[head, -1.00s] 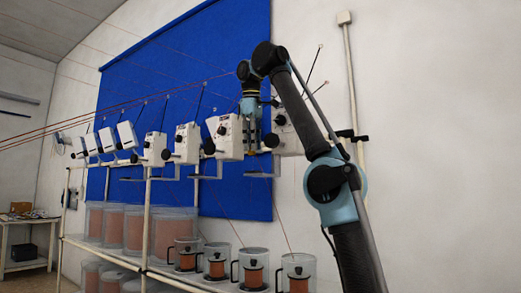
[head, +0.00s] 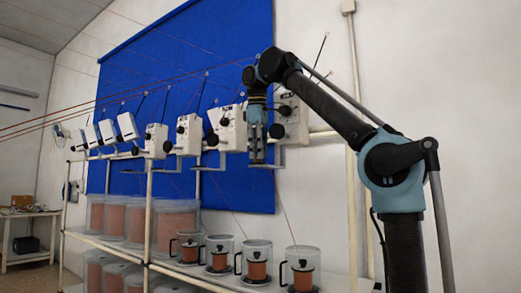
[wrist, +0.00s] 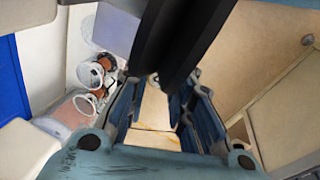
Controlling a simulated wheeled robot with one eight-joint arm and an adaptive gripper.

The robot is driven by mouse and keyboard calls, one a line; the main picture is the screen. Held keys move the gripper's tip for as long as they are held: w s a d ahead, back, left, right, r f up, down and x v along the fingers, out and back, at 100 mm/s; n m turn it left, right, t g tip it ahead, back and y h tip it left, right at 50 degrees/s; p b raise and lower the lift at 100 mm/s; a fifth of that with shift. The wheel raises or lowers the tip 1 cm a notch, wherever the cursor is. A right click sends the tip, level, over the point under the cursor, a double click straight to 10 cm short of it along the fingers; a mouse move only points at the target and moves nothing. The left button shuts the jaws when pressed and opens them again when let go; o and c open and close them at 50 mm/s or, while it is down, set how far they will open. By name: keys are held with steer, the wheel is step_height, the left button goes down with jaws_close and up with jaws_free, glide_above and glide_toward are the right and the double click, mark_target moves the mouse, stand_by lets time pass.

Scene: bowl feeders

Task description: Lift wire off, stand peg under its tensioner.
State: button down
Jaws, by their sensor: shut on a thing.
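My gripper (head: 257,160) points down beside the rightmost tensioners and is shut. A tan piece, which looks like the peg (wrist: 153,105), shows between its fingers in the wrist view; its far end is unclear. White tensioners (head: 230,128) with black knobs stand in a row on the rack; the rightmost tensioner (head: 292,120) is just right of my gripper. Thin reddish wire (head: 286,205) rises from a clear pot (head: 304,262) below; its upper end is hidden. I cannot tell whether any wire touches my gripper.
A pale rack rail (head: 120,156) runs under the tensioners. Several clear pots with copper spools (head: 257,268) stand on the lower shelf, and also show in the wrist view (wrist: 90,75). A blue panel (head: 180,70) hangs behind. A small table (head: 28,213) is far left.

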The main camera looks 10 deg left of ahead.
steer(key=shift+s+f, duration=0.2)
steer(key=shift+s, duration=0.05)
stand_by(0.7)
steer(key=c, duration=1.3)
jaws_free()
steer(key=shift+v, duration=2.4)
steer(key=s, duration=0.7)
steer(key=s+d, duration=0.1)
steer(key=s, duration=0.3)
steer(key=shift+s+d, duration=0.1)
steer(key=shift+s, duration=0.25)
steer(key=shift+s, duration=0.1)
